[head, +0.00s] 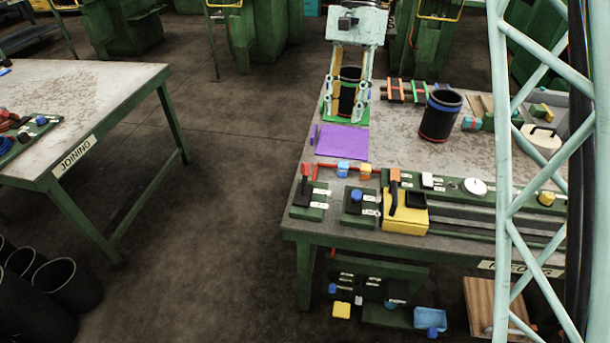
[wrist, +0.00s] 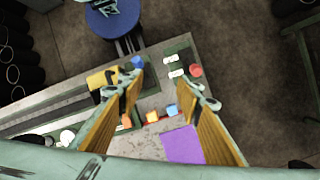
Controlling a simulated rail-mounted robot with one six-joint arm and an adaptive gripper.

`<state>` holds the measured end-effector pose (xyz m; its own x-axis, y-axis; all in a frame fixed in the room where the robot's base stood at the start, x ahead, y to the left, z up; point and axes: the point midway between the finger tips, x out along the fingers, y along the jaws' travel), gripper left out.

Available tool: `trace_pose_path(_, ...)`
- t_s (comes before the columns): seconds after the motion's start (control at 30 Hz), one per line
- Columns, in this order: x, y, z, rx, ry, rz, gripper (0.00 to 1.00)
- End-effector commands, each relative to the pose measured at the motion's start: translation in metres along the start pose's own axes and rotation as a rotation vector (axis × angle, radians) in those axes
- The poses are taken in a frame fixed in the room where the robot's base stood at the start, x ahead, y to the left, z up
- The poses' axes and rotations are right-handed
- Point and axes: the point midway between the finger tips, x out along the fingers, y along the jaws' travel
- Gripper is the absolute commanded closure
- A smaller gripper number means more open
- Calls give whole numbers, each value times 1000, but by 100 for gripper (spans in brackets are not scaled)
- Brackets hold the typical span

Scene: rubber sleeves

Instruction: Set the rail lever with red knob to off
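The lever with the red knob (head: 306,170) stands on a small green base (head: 300,213) with white label plates at the table's front left corner. Its dark arm looks raised with the knob at the top; I cannot read the labels. In the wrist view the red knob (wrist: 196,71) shows just beyond the right fingertip, with its plates (wrist: 172,59) to the left. My gripper (head: 345,110) hangs over the table's far left part, well behind the lever. In the wrist view my gripper (wrist: 165,84) is open, with nothing between its yellow-padded fingers.
A blue-knob lever (head: 357,195) and a yellow carriage (head: 405,215) with an orange-topped lever (head: 394,175) stand to the right. Blue and orange blocks (head: 343,169) and a purple sheet (head: 342,142) lie behind. A black sleeve (head: 440,115) stands farther right.

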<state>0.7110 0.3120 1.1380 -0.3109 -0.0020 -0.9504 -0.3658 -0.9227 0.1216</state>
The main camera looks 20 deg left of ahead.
Motion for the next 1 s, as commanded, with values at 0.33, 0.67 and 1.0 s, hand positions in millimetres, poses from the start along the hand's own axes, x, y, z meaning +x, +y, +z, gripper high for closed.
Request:
trace_pose_path(0.33, 40, -56, -12, 40, -50, 52, 67)
trace_pose_path(0.67, 84, -102, -19, 81, -91, 102, 67)
trace_pose_path(1.0, 109, -125, -20, 105, -110, 130, 67)
